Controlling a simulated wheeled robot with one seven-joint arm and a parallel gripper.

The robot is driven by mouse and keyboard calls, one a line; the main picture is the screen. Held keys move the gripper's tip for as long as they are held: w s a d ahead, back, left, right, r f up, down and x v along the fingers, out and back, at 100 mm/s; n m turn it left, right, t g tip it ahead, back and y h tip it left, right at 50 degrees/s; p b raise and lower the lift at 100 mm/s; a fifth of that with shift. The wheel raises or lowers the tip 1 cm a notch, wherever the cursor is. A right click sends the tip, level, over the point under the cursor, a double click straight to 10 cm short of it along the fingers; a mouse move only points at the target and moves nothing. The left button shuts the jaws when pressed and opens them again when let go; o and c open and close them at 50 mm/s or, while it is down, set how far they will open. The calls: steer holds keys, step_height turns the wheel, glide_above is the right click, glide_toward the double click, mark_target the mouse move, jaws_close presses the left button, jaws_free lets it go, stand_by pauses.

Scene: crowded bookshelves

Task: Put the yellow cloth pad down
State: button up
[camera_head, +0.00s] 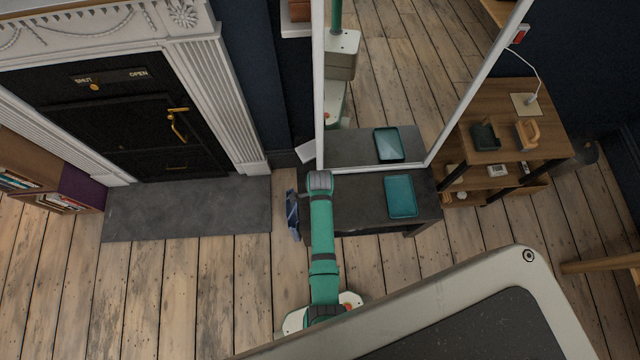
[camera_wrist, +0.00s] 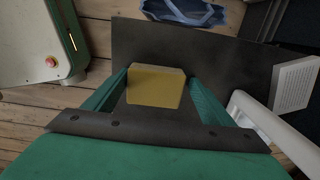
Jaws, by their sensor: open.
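The yellow cloth pad (camera_wrist: 155,88) shows in the wrist view as a block with a paler top edge. It lies between the two teal fingers of my gripper (camera_wrist: 157,74), over the dark table top (camera_wrist: 225,62). My gripper is open around the pad; I cannot tell whether a finger touches it. The pad seems to rest on the table, but its underside is hidden. In the head view my arm reaches over the dark table (camera_head: 350,190), and the arm hides the pad and the gripper.
A teal tray (camera_head: 400,196) lies on the table's right part. A large mirror (camera_head: 380,80) stands behind the table. A blue crumpled bag (camera_head: 292,212) is on the floor left of it. A wooden shelf unit (camera_head: 545,105) stands right. A white book-like block (camera_wrist: 296,84) is near the table's edge.

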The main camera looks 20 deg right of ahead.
steer(key=shift+s+a+f, duration=0.15)
steer(key=shift+s+f, duration=0.25)
steer(key=shift+s, duration=0.25)
step_height(320, 180, up, 12)
steer(key=w, duration=0.1)
steer(key=s+a+n+t+h, duration=0.1)
steer(key=s+a+n+t, duration=0.6)
steer(key=s+n, duration=0.3)
steer(key=s+a+r+n+t, duration=0.1)
steer(key=s+r+n+t, duration=0.1)
steer(key=r, duration=0.7)
steer(key=s+a+r+n+t, duration=0.2)
steer(key=s+r+n, duration=0.3)
steer(key=r, duration=0.4)
steer(key=s+a+r+n+t+y, duration=0.1)
steer(key=s+r+n+t, duration=0.3)
steer(key=r, duration=0.5)
steer(key=shift+a, duration=0.75)
steer(key=shift+r, duration=0.1)
steer(key=shift+c, duration=0.6)
